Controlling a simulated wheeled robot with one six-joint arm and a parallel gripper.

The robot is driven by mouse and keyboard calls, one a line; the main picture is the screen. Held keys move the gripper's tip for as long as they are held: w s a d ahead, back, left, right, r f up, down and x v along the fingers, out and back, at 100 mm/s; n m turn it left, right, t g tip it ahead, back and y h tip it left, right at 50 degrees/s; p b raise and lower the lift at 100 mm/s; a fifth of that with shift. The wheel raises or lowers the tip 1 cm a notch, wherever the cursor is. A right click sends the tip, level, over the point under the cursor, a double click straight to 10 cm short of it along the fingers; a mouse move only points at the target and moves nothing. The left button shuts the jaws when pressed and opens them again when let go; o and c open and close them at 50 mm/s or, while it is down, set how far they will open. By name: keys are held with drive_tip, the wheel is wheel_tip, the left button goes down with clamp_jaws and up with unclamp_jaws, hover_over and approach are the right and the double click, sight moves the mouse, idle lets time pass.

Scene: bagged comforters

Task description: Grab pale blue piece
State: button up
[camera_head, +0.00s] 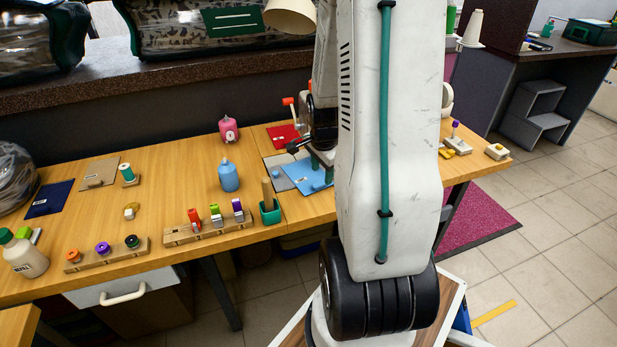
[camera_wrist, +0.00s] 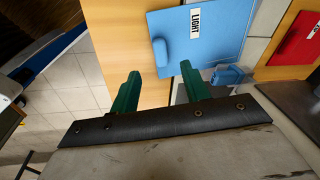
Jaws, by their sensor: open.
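The pale blue piece (camera_wrist: 205,40) is a flat sheet with a white label reading LIGHT and a raised blue tab on its edge. It lies on the wooden table, and in the head view it shows (camera_head: 304,172) partly behind my arm. My gripper (camera_wrist: 157,87) has two green fingers spread apart with nothing between them. It is over the table near the tab side of the sheet. The fingertips also show in the head view (camera_head: 321,170), above the blue sheet. I cannot tell the height of the gap.
A small blue block (camera_wrist: 229,75) is beside the sheet. A red sheet (camera_wrist: 299,40) lies to the right. In the head view, a blue bottle (camera_head: 228,176), a green cup (camera_head: 269,213) and a wooden peg rack (camera_head: 182,235) stand to the left. My arm hides part of the table.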

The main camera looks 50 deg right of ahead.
sight(320, 183)
drive_tip(key=shift+w+d+f, duration=0.15)
drive_tip(key=shift+w+f, duration=0.05)
drive_tip(key=shift+f, duration=1)
drive_tip(key=shift+w+d+f, duration=0.1)
drive_tip(key=shift+w+f, duration=0.1)
drive_tip(key=shift+f, duration=0.95)
clamp_jaws()
